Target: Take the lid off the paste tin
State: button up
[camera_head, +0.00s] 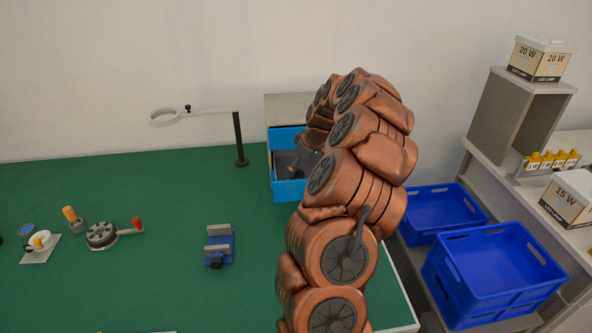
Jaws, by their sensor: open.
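A small round tin with a blue top (26,229) lies at the far left of the green bench; it looks like the paste tin, but it is too small to tell whether its lid is on. My gripper (304,157) is a dark shape at the end of my copper arm, by the open blue drawer at the back of the bench, far to the right of the tin. It is open. My own arm hides part of it, and I cannot see anything between its fingers.
A white cup-like piece on a plate (40,248), an orange-handled tool (72,218), a round crank device (103,235) and a blue vise (219,246) stand on the bench. A ring lamp (238,140) stands behind. Blue crates (495,275) are at right.

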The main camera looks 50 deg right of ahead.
jog(key=shift+w+f, duration=0.2)
jog(key=shift+f, duration=0.25)
jog(key=shift+c, duration=0.2)
jog(key=c, duration=0.9)
jog(key=shift+o, duration=0.2)
